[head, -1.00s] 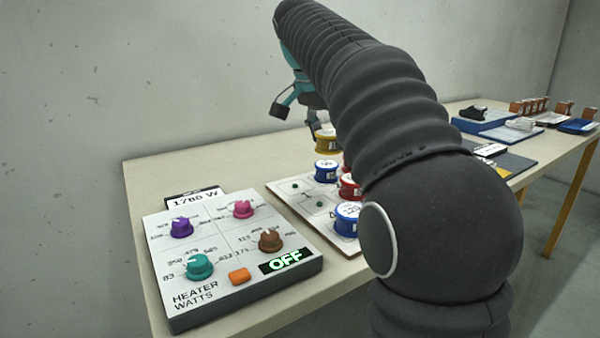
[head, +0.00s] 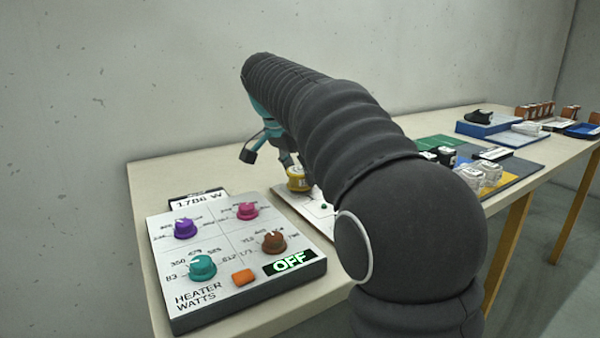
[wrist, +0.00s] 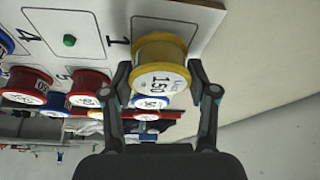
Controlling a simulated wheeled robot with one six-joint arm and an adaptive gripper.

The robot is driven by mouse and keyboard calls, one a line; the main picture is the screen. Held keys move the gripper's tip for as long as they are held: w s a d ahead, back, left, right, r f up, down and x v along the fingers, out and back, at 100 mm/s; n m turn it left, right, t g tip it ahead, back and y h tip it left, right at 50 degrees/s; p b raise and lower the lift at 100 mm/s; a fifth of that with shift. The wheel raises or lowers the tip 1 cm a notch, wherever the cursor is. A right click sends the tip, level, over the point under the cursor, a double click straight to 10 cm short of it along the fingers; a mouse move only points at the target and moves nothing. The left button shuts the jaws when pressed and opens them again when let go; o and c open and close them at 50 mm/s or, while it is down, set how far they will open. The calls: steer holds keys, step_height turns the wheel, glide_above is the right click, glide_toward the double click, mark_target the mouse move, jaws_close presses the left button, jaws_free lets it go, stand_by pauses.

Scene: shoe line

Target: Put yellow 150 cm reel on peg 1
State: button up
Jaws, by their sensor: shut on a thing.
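The yellow reel marked 150 (wrist: 160,66) is held between the two fingers of my gripper (wrist: 163,82). It also shows in the head view (head: 297,180), over the far left part of the white pegboard (head: 297,211). In the wrist view it sits within the outlined cell labelled 1 on the pegboard (wrist: 200,18). Peg 1 is hidden, apparently behind the reel. I cannot tell whether the reel is around the peg or still above it. The green peg in cell 4 (wrist: 69,40) stands bare.
Red reels (wrist: 27,84) and a blue reel (wrist: 150,102) stand on other parts of the board. The heater panel (head: 235,245) lies at the front left, reading OFF. Trays and shoes, including a blue tray (head: 488,128), are farther right. Bare table shows behind the board.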

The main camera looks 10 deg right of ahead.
steer(key=shift+f, duration=0.35)
steer(key=shift+f+b, duration=0.2)
steer(key=shift+b, duration=0.15)
steer(key=o, duration=1.1)
steer(key=shift+o, duration=0.2)
steer(key=p+v, duration=0.1)
steer(key=v, duration=1.2)
steer(key=shift+p, duration=0.3)
steer(key=shift+w+d+r, duration=0.1)
